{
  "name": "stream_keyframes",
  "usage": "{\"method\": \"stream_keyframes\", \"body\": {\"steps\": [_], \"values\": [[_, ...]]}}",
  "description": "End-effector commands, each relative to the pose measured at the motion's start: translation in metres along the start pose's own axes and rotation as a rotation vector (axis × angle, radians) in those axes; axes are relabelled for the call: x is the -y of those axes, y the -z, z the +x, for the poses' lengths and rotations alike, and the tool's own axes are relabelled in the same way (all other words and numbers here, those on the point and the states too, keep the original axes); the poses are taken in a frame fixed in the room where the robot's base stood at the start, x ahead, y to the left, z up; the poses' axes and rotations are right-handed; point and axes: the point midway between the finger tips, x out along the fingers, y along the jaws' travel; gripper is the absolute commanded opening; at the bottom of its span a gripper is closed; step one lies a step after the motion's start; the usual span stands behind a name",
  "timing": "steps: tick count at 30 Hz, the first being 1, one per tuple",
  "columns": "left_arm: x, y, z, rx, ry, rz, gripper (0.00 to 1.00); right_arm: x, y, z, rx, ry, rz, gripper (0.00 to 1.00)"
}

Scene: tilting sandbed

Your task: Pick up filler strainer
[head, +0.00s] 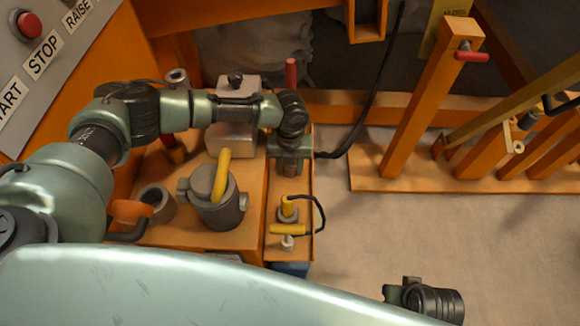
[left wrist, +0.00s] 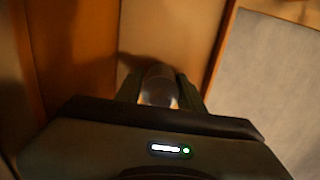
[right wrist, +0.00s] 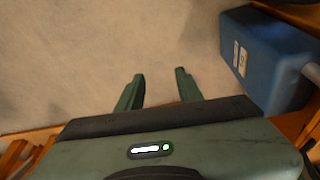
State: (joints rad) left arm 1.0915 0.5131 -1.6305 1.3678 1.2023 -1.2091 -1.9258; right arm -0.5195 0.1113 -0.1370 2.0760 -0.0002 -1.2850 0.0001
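My left gripper (head: 290,165) points down over the far part of the narrow orange tray (head: 270,248) on the bench, and hides what lies beneath it in the head view. In the left wrist view a small rounded metallic piece, perhaps the filler strainer (left wrist: 158,88), sits between the fingers of the left gripper (left wrist: 160,92). The fingers are spread about as wide as those of the right gripper; I cannot tell whether they touch it. My right gripper (right wrist: 160,92) is open and empty above the floor.
On the bench stand a grey can with a yellow handle (head: 217,195), a grey cup (head: 157,203) and a pale box (head: 230,140). Yellow-handled parts (head: 288,229) lie in the near tray. A blue box (right wrist: 267,58) is right of my right gripper. Orange posts (head: 430,100) stand right.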

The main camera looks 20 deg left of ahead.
Motion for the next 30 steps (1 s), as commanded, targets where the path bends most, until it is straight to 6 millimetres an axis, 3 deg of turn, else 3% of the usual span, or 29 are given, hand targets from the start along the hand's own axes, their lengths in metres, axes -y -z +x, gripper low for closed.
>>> {"method": "stream_keyframes", "body": {"steps": [1, 3, 4, 17, 23, 30], "values": [[0.0, 0.0, 0.0, 0.0, 0.0, 0.0, 0.21, 0.0, 0.0, 0.0, 0.0, 0.0, 0.0, 0.36], [0.0, 0.0, 0.0, 0.0, 0.0, 0.0, 0.02, 0.0, 0.0, 0.0, 0.0, 0.0, 0.0, 0.36], [0.0, 0.0, 0.0, 0.0, 0.0, 0.0, 0.0, 0.0, 0.0, 0.0, 0.0, 0.0, 0.0, 0.36], [0.0, 0.0, -0.011, 0.001, 0.0, 0.0, 0.0, 0.0, 0.001, 0.001, -0.006, 0.0, 0.0, 0.36], [0.0, -0.001, -0.043, 0.002, 0.002, -0.001, 0.0, 0.002, -0.01, 0.029, 0.018, 0.004, -0.004, 0.36], [0.001, -0.001, -0.111, 0.004, 0.003, 0.001, 0.0, 0.004, -0.036, 0.07, 0.046, 0.007, -0.008, 0.36]]}}
